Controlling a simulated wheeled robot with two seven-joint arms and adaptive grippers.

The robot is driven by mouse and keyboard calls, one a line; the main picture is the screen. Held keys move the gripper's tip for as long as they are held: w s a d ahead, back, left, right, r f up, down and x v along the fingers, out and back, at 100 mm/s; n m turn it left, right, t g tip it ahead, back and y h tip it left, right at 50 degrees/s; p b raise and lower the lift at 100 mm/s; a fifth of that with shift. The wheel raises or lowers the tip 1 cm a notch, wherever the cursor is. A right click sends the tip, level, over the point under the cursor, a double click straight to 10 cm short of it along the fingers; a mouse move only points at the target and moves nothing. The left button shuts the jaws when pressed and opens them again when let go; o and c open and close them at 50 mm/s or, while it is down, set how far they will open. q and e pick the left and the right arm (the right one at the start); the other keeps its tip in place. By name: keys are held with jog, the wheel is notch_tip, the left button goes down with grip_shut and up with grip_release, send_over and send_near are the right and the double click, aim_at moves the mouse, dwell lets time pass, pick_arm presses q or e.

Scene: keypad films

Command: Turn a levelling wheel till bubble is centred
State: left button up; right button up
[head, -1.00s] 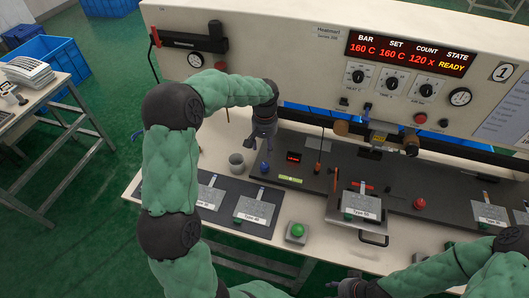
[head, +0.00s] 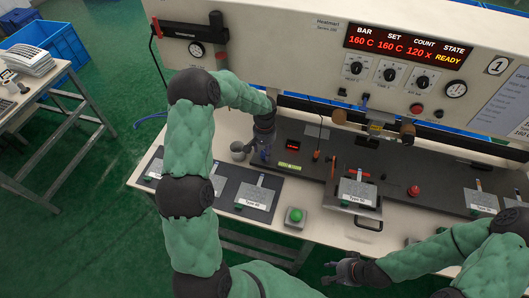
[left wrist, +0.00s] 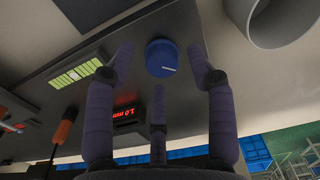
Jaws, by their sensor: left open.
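The levelling wheel (left wrist: 162,57) is a blue round knob with a pale line on top, seen in the left wrist view. My left gripper (head: 263,158) is open above it, with fingers spread on either side of the wheel and apart from it. In the head view the gripper hides most of the wheel. The yellow-green level vial (head: 289,165) lies just right of the gripper; it also shows in the left wrist view (left wrist: 76,71). My right gripper (head: 345,269) hangs empty in front of the table.
A grey cup (head: 238,151) stands close left of my left gripper. A small red display (head: 293,146) and an orange-handled tool (head: 317,155) are near the vial. A green button (head: 295,215) and a Type 50 plate (head: 357,190) are nearer the front. The heater bar stands behind.

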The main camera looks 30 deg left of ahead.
pick_arm(q)
jog(key=shift+f, duration=0.9)
